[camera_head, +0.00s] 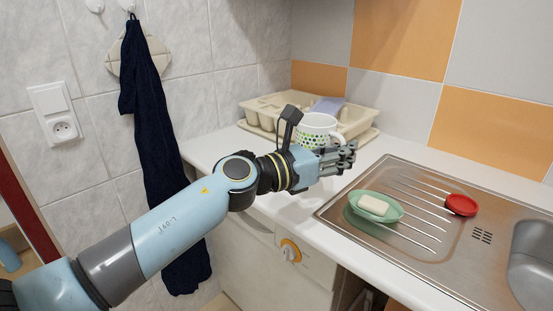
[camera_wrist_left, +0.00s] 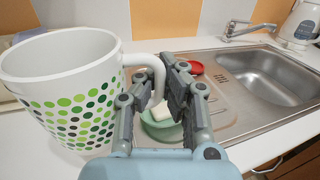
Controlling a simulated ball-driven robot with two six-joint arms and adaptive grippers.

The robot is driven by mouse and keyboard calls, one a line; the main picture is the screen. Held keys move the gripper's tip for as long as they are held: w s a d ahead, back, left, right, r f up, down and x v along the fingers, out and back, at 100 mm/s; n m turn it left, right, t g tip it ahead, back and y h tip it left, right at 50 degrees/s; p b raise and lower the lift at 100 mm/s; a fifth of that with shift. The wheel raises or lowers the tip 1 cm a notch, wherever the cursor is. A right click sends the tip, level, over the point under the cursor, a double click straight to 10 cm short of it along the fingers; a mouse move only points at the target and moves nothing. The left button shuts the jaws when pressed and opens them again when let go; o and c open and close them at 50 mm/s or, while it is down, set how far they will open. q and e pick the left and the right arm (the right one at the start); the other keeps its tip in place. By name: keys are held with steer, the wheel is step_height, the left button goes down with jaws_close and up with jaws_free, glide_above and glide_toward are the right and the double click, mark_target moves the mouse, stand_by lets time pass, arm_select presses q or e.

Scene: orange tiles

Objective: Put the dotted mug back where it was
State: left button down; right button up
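The dotted mug (camera_head: 318,127) is white with green and dark dots. In the head view it is upright in front of the dish rack, its lower part hidden by my left gripper (camera_head: 338,158). The mug fills the left side of the left wrist view (camera_wrist_left: 70,85). Its handle (camera_wrist_left: 152,62) reaches between the two fingers of my left gripper (camera_wrist_left: 160,85), which look closed on it. Whether the mug's base touches the counter is hard to tell. My right gripper is not in view.
A cream dish rack (camera_head: 270,112) stands in the back corner of the white counter (camera_head: 218,150). A green soap dish (camera_head: 385,214) with soap (camera_head: 373,205) and a red round item (camera_head: 461,205) are on the steel drainboard (camera_head: 345,222). A dark towel (camera_head: 155,130) hangs at left.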

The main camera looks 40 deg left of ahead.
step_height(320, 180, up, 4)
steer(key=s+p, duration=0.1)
steer(key=p, duration=0.2)
arm_select(q)
steer(key=w+a+f+y+b, duration=0.1)
steer(key=a+f+b, duration=0.1)
steer(key=a, duration=0.1)
steer(key=a+f+n+y+b, duration=0.1)
steer(key=a+f+b, duration=0.1)
steer(key=a+b, duration=0.1)
steer(key=w+a+f+t+b, duration=0.1)
steer(key=a+f+b, duration=0.1)
steer(key=f+b, duration=0.1)
steer(key=shift+w+a+n+y, duration=0.3)
steer(key=shift+w+a+y, duration=0.05)
steer(key=shift+a+y, duration=0.05)
steer(key=shift+a+f, duration=0.1)
steer(key=shift+a, duration=0.1)
steer(key=shift+f+b, duration=1.25)
steer(key=shift+f, duration=0.7)
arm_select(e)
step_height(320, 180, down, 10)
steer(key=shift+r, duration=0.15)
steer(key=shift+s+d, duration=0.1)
